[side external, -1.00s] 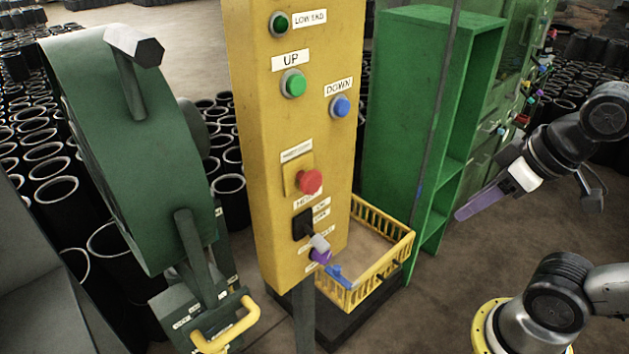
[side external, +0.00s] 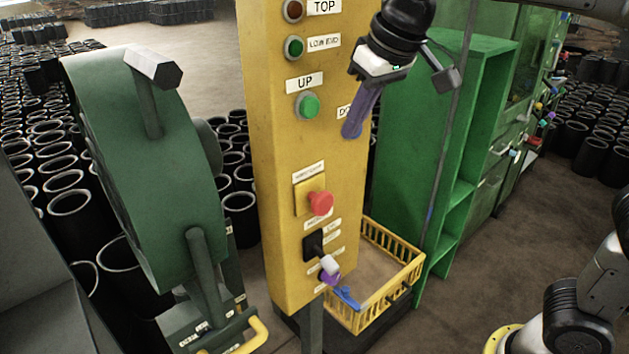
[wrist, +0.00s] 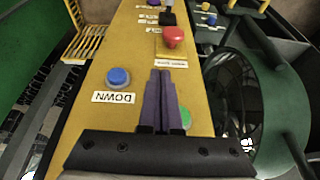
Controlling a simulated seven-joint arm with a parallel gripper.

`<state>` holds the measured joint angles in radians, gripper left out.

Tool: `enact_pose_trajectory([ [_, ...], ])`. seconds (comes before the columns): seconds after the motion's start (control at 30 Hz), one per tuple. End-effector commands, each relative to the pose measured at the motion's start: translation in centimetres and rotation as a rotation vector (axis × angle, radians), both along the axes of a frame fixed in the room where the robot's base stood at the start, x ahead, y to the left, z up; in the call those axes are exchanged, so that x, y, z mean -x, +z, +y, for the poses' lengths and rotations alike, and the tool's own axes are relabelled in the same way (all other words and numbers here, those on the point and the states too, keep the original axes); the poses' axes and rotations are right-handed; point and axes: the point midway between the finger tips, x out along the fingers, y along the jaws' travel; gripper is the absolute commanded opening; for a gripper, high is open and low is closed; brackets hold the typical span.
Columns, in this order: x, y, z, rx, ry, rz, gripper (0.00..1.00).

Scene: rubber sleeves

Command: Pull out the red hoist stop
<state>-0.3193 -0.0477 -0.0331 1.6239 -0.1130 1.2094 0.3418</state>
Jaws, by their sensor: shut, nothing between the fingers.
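The red hoist stop (side external: 320,203) is a mushroom button on a yellow plate, low on the front of the yellow control column (side external: 290,150). It also shows in the wrist view (wrist: 173,37), beyond my fingertips. My gripper (side external: 352,130) is in front of the column, above and to the right of the red stop, near the DOWN label. In the wrist view its two purple fingers (wrist: 161,75) are together and empty, apart from the stop. They partly hide the green UP button (side external: 307,105). In the side view my gripper hides the blue DOWN button (wrist: 118,77).
A black selector switch (side external: 314,244) and a purple knob (side external: 330,278) sit below the stop. A yellow basket (side external: 395,285) is at the column's foot. A green machine (side external: 140,170) stands left, and a green shelf (side external: 425,150) stands behind right.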

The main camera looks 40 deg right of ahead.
Motion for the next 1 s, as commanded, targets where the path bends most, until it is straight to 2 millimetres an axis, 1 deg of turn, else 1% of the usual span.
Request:
enact_pose_trajectory([
  [0.03,-0.8,-0.5,1.0,0.006,0.019,0.012,0.00],
  [0.1,-1.3,-1.2,2.0,0.012,0.038,0.026,0.00],
  [0.2,-1.6,-2.1,2.9,0.020,0.057,0.048,0.00],
  [0.3,-1.6,-2.4,3.4,0.023,0.070,0.056,0.00],
  [0.6,-1.5,-2.4,3.4,0.022,0.070,0.055,0.00],
  [0.73,-1.7,-3.0,3.4,0.023,0.070,0.056,0.00],
  [0.87,-2.2,-4.6,3.3,0.023,0.068,0.059,0.00],
  [1.0,-3.1,-7.0,3.4,0.024,0.068,0.060,0.00],
])
